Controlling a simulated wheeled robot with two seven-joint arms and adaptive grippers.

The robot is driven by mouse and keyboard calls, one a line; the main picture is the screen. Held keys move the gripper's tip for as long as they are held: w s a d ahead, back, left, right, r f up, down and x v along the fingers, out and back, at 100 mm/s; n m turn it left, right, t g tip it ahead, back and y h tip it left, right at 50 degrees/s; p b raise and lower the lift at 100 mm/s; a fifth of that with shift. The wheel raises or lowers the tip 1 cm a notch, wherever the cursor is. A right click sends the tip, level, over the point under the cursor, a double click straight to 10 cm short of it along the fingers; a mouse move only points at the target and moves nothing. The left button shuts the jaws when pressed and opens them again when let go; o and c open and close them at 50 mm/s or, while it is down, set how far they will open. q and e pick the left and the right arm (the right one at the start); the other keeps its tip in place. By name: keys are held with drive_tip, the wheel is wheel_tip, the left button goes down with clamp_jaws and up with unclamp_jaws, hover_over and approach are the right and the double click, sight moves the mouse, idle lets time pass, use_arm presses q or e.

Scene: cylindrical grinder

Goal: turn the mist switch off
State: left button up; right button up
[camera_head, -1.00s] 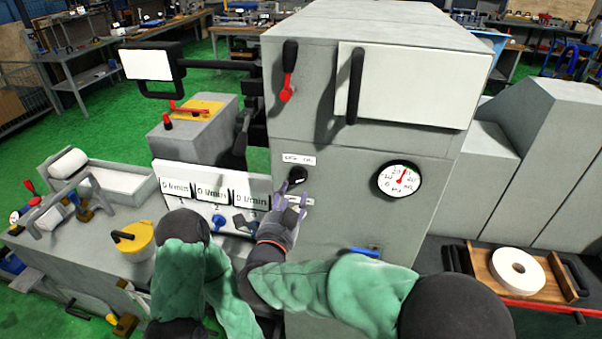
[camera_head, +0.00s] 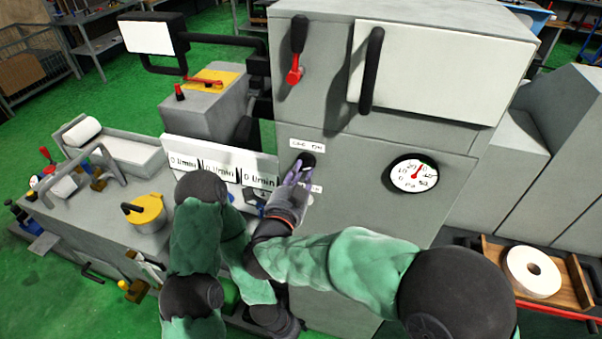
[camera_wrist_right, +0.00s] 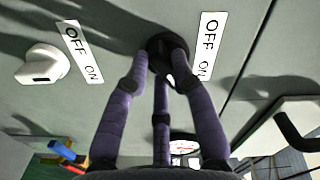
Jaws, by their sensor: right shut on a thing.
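A round black rotary switch (camera_head: 307,159) is on the machine's grey front, just below an OFF/ON label (camera_head: 307,146). In the right wrist view this switch (camera_wrist_right: 156,42) sits between my fingers, beside its OFF/ON label (camera_wrist_right: 208,45). My right gripper (camera_head: 297,177) has its purple-grey fingers closed around the switch; the gripper also shows in the right wrist view (camera_wrist_right: 164,66). The fingers partly cover the switch, and I cannot tell which setting it points to. A white knob (camera_wrist_right: 41,66) with its own OFF/ON label (camera_wrist_right: 81,52) is beside it. No label reads "mist". My left gripper is not seen.
A pressure gauge (camera_head: 413,173) is right of the switch. A red-handled lever (camera_head: 296,60) and a door with a black handle (camera_head: 371,70) are above. A panel of flow displays (camera_head: 218,160) is at the left. My left arm is in front of that panel.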

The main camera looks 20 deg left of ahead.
clamp_jaws()
drive_tip(key=n+p, duration=0.2)
drive_tip(key=n, duration=0.2)
drive_tip(key=n+p, duration=0.3)
drive_tip(key=n, duration=0.1)
drive_tip(key=n+p, duration=0.2)
drive_tip(key=n, duration=0.1)
drive_tip(key=shift+d+r+n, duration=0.15)
drive_tip(key=shift+d+n, duration=0.15)
drive_tip(key=shift+n, duration=0.1)
drive_tip(key=shift+p, duration=0.3)
drive_tip(key=o, duration=0.9)
unclamp_jaws()
drive_tip(key=shift+c, duration=0.2)
